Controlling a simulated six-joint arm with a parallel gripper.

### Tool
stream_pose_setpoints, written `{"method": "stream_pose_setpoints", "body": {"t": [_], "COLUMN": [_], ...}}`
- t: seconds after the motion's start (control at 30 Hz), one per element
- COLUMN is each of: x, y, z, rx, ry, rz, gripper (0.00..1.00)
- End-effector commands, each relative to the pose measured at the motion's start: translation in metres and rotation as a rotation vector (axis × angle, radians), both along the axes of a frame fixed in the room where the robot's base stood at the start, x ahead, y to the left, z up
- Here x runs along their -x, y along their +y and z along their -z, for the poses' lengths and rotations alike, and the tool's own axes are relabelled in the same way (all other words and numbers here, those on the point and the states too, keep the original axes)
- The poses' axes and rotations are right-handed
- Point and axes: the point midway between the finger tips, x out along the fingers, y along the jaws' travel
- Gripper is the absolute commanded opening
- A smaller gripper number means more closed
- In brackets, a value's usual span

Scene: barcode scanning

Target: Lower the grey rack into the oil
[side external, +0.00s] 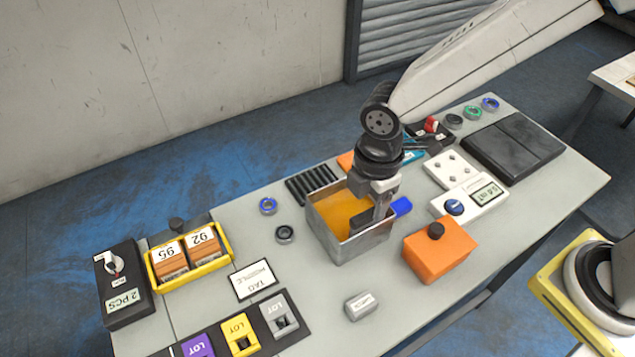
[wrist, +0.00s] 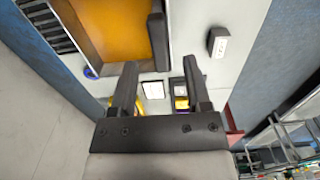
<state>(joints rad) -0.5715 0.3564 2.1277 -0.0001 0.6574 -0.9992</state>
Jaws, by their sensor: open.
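The oil is an orange pool (side external: 338,209) in an open metal tank (side external: 345,248) near the middle of the bench. It also shows at the top left of the wrist view (wrist: 112,30). My gripper (side external: 381,212) is at the tank's right end, pointing down, with its fingers overlapping the tank in the side view. In the wrist view my gripper (wrist: 160,66) has its fingers apart and nothing between them. A dark grey part (side external: 369,233) shows in the tank beside the fingers. I cannot tell whether it is the rack. A blue piece (side external: 402,205) sits right of the fingers.
An orange block with a black knob (side external: 437,255) stands close right of the tank. A small grey labelled block (side external: 362,304) lies in front. A yellow tray of numbered boxes (side external: 188,258) and a tag card (side external: 255,281) are left. A black slotted piece (side external: 311,184) is behind the tank.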

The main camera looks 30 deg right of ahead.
Motion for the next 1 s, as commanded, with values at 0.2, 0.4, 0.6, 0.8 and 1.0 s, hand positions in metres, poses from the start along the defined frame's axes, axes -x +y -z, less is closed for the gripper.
{"method": "stream_pose_setpoints", "body": {"t": [0.2, 0.4, 0.6, 0.8, 1.0], "x": [-0.001, 0.000, 0.000, 0.000, -0.002], "y": [0.000, 0.000, 0.000, -0.001, -0.013], "z": [-0.027, -0.040, -0.042, -0.042, -0.041], "rx": [-0.002, -0.001, 0.000, 0.000, -0.006], "ry": [-0.003, -0.001, 0.000, 0.000, -0.009], "rz": [0.000, 0.000, 0.000, 0.002, 0.084], "gripper": [0.62, 0.62, 0.62, 0.62, 0.62]}}
